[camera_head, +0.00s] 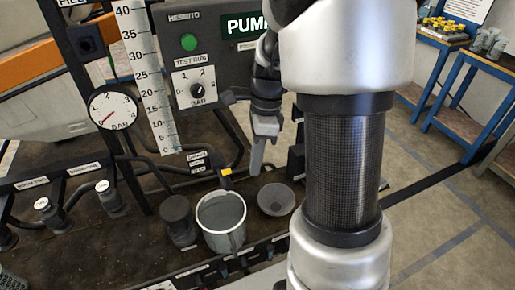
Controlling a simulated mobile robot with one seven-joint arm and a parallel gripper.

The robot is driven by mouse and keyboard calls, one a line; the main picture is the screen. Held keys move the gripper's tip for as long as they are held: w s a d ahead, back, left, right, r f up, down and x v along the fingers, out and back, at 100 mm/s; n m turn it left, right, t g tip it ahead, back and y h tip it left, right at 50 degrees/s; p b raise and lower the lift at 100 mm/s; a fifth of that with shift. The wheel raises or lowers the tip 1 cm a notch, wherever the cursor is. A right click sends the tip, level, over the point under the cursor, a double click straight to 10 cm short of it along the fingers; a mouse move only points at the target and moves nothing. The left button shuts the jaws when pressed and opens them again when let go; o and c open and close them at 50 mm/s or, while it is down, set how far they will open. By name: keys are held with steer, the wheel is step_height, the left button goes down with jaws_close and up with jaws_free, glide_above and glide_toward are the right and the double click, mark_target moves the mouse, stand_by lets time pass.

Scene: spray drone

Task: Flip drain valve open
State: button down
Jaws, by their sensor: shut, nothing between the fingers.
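A small yellow lever (226,172), which looks like the drain valve handle, sits above the back rim of a grey metal cup (221,219). A dark pipe runs to it from the left, next to small white labels (197,160). The labels are too small to read surely. My gripper (256,171) points down just right of the yellow lever, shut and empty. A gap shows between it and the lever, but the depth between them is hard to judge. My arm covers much of the right half of the picture.
A pump panel (209,75) with a green button and dial stands behind. A pressure gauge (112,108) and a tall scale (148,80) are at left. A dark canister (178,220) and a round grey dish (276,199) flank the cup. Blue tables (447,62) stand far right.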

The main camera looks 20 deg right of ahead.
mark_target(226, 176)
steer(key=shift+w+a, duration=0.3)
steer(key=shift+a, duration=0.6)
steer(key=shift+w+a, duration=0.25)
steer(key=shift+a, duration=0.65)
steer(key=shift+r, duration=0.1)
